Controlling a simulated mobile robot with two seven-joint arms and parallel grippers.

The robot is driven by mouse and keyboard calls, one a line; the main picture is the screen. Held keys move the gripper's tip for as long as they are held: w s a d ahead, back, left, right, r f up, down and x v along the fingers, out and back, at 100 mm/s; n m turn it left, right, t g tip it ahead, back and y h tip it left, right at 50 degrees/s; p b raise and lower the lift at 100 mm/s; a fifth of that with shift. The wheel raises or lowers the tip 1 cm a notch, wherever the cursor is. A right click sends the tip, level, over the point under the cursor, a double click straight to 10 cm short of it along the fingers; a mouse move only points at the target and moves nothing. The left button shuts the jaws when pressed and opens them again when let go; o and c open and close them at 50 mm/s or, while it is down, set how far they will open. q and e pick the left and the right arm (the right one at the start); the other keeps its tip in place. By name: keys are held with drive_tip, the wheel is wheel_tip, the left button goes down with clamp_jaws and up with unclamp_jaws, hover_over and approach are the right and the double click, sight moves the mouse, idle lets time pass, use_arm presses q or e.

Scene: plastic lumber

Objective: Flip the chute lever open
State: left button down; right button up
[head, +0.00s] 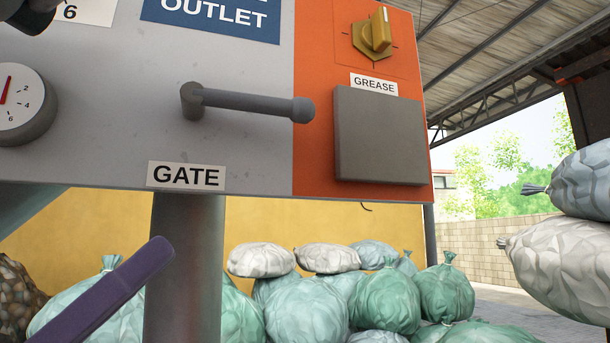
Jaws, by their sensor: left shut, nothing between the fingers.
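The lever (245,101) is a grey bar with a rounded knob at its right end. It sticks out roughly level from a pivot on the left, on the grey panel above a "GATE" label (186,176). My left gripper (158,257) shows as a dark purple, slanted shape at the lower left. It is shut and empty, below the panel and clear of the lever. My right gripper is not in view.
The panel (110,110) also carries a dial gauge (20,105), a yellow knob (372,38) and a grey "GREASE" cover (380,137). A dark part cuts into the top left corner. A grey post (185,270) stands below; filled sacks (310,310) lie behind.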

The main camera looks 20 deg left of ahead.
use_arm(q)
drive_tip(key=p, duration=0.8)
approach(276, 114)
drive_tip(key=w+d, duration=0.1)
drive_tip(key=w+d+r, duration=0.1)
drive_tip(key=d, duration=0.1)
drive_tip(key=shift+w+d+r, duration=0.15)
drive_tip(key=shift+w+d, duration=0.15)
drive_tip(key=shift+w+a+r+p, duration=0.1)
drive_tip(key=shift+a+r+p, duration=0.05)
drive_tip(key=shift+r+p, duration=0.35)
drive_tip(key=shift+w+a+r+p, duration=0.1)
drive_tip(key=shift+r+p, duration=0.35)
drive_tip(key=shift+r, duration=0.05)
drive_tip(key=shift+r+p, duration=0.4)
drive_tip(key=shift+a+f, duration=0.1)
